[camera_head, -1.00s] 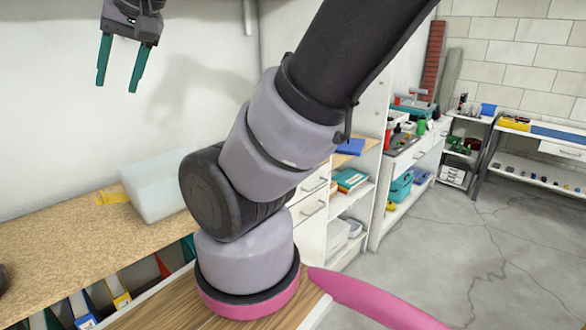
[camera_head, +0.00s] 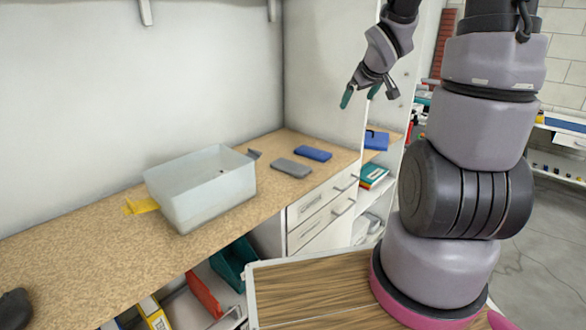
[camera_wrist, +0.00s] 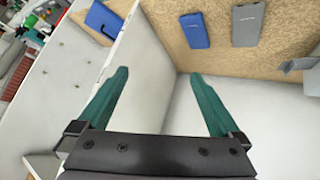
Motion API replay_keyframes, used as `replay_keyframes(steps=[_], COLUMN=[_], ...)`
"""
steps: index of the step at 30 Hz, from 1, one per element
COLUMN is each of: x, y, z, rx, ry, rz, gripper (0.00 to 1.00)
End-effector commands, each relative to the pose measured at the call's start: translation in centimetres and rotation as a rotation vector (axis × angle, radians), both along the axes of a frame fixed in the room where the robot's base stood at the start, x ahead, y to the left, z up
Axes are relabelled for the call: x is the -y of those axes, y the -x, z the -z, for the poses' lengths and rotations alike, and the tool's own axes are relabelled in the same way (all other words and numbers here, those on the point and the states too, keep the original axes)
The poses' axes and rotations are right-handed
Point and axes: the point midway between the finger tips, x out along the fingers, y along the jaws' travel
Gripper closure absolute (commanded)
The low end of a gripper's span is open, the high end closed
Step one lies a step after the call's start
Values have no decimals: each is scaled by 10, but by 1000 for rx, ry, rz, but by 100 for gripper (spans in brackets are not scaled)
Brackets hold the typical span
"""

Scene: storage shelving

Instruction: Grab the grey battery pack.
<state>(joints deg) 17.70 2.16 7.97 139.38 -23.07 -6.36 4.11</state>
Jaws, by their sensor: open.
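The grey battery pack (camera_head: 291,168) lies flat on the tan worktop, right of the clear bin. It also shows in the wrist view (camera_wrist: 247,24), at the top right. A blue pack (camera_head: 313,153) lies just behind and right of it, and shows left of it in the wrist view (camera_wrist: 194,30). My gripper (camera_head: 360,94) is raised above and to the right of both packs in the head view, apart from them. Its teal fingers (camera_wrist: 157,100) are spread, with nothing held between them.
A translucent bin (camera_head: 205,190) stands on the worktop (camera_head: 100,245), left of the grey pack. A white upright panel (camera_head: 325,70) rises at the worktop's right end, near my gripper. A blue item (camera_head: 376,141) sits beyond it. The worktop's left part is mostly clear.

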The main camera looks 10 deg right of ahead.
Motion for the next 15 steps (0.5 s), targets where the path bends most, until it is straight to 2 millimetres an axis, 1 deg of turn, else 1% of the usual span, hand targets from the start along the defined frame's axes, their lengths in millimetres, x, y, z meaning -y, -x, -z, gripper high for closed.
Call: replay_keyframes(steps=[1, 3, 7, 9, 12, 15], x=[2, -1, -15, -26, -46, -65], y=[-11, -25, -39, -41, -37, -28], z=[25, 55, 109, 136, 168, 189], rx=[-5, 9, 50, 84, 146, 217], ry=[3, 1, -49, -97, -185, -280], rz=[-55, -148, -316, -404, -517, -604], gripper=[0, 0, 0, 0, 0, 0])
